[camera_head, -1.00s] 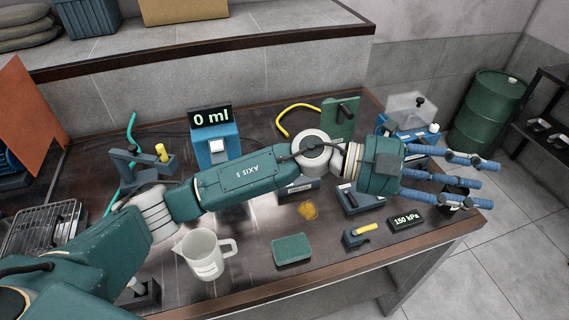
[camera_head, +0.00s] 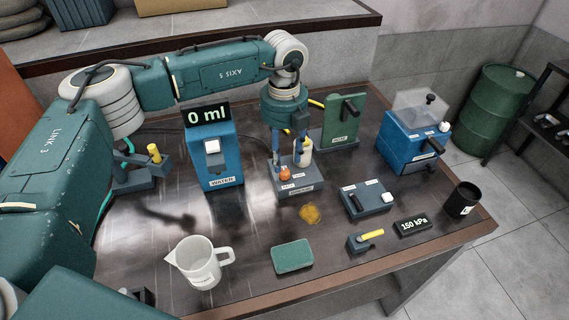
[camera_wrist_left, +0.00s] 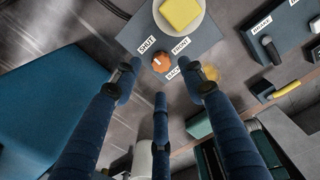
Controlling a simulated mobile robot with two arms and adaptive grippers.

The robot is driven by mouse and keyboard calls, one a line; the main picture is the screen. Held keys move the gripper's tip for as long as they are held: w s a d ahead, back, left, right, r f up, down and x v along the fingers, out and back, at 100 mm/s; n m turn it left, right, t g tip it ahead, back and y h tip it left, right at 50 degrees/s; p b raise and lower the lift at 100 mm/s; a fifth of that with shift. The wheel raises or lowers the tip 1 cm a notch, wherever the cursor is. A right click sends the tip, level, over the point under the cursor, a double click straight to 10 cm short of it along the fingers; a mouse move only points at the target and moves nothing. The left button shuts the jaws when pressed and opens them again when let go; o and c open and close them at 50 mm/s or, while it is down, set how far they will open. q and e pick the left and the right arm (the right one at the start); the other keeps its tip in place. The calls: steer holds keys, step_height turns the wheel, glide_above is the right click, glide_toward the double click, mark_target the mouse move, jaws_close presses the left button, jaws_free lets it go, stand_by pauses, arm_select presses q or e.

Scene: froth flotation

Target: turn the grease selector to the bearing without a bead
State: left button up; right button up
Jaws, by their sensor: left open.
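The grease selector is a small grey box (camera_head: 299,188) with an orange round knob (camera_head: 285,173) on top. In the left wrist view the knob (camera_wrist_left: 161,62) sits among labels SHUT, FRONT and BACK; where its pale mark points is too small to tell. A white container with a yellow top (camera_wrist_left: 180,12) stands on the box behind the knob. My left gripper (camera_head: 287,163) points down over the selector, its blue fingers open and spread around the knob; I cannot tell whether they touch it. I cannot pick out the bearings or any bead. My right gripper is not in view.
A blue water dispenser (camera_head: 222,165) reading 0 ml stands close left. A green panel with a black handle (camera_head: 342,124) and a blue machine (camera_head: 410,140) stand right. A grey switch box (camera_head: 366,201), yellow-handled valve (camera_head: 366,240), jug (camera_head: 198,263) and green pad (camera_head: 292,256) are nearer.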

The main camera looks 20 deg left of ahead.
mark_target(285, 171)
arm_select(q)
steer(key=shift+f+p, duration=0.65)
steer(key=shift+f, duration=1.9)
steer(key=shift+d, duration=0.1)
jaws_close()
